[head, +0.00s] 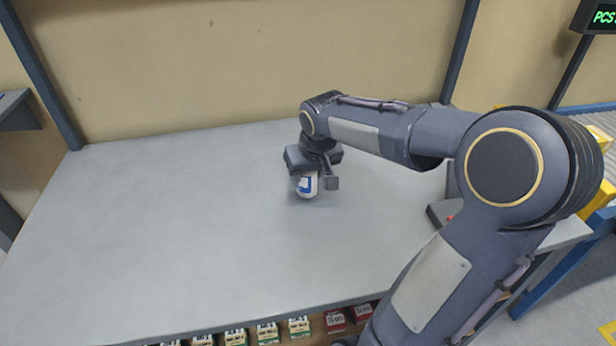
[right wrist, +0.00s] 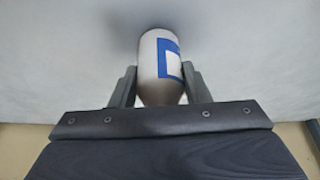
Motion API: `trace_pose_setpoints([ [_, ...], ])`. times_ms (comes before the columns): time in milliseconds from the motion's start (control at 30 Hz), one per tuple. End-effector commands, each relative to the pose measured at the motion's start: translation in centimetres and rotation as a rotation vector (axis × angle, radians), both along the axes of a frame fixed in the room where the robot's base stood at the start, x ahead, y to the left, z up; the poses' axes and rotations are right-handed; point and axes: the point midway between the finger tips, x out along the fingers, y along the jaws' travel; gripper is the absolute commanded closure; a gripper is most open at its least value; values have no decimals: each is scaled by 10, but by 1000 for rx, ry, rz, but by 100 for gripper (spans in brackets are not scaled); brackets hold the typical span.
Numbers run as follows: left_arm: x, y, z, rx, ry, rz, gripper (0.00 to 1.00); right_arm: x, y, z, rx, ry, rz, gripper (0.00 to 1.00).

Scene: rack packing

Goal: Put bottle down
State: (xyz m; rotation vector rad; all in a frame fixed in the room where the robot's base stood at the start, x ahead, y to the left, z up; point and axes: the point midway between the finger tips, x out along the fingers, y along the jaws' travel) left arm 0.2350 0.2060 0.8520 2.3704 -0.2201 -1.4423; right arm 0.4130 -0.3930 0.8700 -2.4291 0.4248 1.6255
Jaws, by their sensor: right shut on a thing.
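A white bottle with a blue label mark (head: 307,186) is at the middle of the grey table (head: 150,210) in the head view. My right gripper (head: 318,181) reaches down to it from above and is shut on it. In the right wrist view the bottle (right wrist: 160,68) is between the two fingers of the gripper (right wrist: 160,88). Its lower end seems at or very near the table top; I cannot tell if it touches. My left gripper is not in view.
The table around the bottle is clear, most widely to the left. A dark device with a red button (head: 447,216) stands at the table's right side. Several small boxes (head: 267,333) sit on a shelf below the front edge. Yellow bins (head: 600,195) stand at far right.

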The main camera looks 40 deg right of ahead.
Motion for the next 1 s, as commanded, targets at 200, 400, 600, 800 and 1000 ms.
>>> trace_pose_setpoints([
  [200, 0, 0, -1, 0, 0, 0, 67, 0, 0, -5, -1, -3, -1, 83],
  [400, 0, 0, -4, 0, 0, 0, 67, 0, 0, -9, 1, -2, -1, 83],
  [600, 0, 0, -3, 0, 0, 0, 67, 0, 0, -8, 1, -2, -1, 36],
  [800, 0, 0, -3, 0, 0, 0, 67, 0, 0, -8, 1, -2, -1, 36],
  [1000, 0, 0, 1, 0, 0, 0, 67, -2, 1, 2, -1, -4, -2, 36],
])
